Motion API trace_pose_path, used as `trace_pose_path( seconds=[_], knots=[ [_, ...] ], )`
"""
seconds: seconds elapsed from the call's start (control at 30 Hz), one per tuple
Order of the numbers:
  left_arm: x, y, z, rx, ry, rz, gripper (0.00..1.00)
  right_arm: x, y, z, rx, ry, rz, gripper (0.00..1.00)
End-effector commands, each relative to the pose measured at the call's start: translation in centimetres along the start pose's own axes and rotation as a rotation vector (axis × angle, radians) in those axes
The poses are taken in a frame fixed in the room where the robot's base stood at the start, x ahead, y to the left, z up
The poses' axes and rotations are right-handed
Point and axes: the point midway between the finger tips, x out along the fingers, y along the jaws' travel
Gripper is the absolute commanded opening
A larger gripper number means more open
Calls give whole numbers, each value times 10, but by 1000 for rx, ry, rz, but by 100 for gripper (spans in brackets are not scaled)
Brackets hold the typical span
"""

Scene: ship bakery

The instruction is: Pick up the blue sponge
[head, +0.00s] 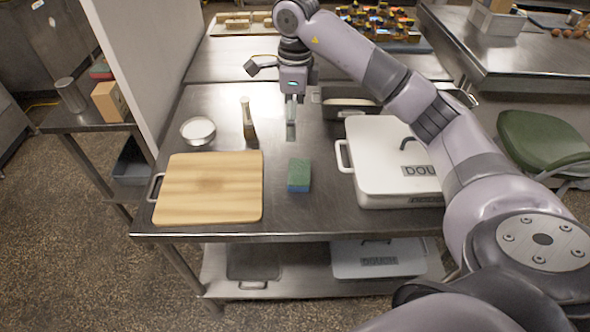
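The blue sponge (299,185) lies on the steel table with its green face up and its blue side toward the front edge. It is between the wooden cutting board and the white dough box. My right gripper (291,112) points down over the table, behind the sponge and apart from it. Its fingers show as one narrow shape, so I cannot tell whether they are open or shut. My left gripper is not in view.
The cutting board (208,190) is left of the sponge; the lidded dough box (390,160) is right. A white bowl (198,130) and a slim brown bottle (248,118) stand behind the board. A dark pan (345,103) is behind the box. Bare steel surrounds the sponge.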

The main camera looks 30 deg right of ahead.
Motion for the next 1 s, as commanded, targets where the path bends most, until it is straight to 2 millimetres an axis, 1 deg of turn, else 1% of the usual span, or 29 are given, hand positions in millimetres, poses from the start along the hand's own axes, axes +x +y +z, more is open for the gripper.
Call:
trace_pose_path(
  seconds=[0.03,0.07,0.17,0.23,0.27,0.5,0.63,0.73,0.87,1.0],
  knots=[
    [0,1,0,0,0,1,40,-2,-3,-6,7,21,-7,100],
    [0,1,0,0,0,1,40,-1,-4,-8,9,28,-9,100],
    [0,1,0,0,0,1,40,10,-3,-9,10,36,-7,100],
    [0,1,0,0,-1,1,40,23,-3,-10,11,35,-5,100],
    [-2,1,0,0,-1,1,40,27,-3,-10,11,36,-4,100],
    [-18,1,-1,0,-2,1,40,79,-2,-12,9,34,-3,100],
    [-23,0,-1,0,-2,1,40,102,-3,-13,11,33,-5,100],
    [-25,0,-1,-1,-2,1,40,112,-3,-12,10,31,-6,100],
    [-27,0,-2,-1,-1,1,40,119,-3,-13,10,30,-8,100],
    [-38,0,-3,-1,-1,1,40,132,0,-18,9,33,-4,100]
  ],
)
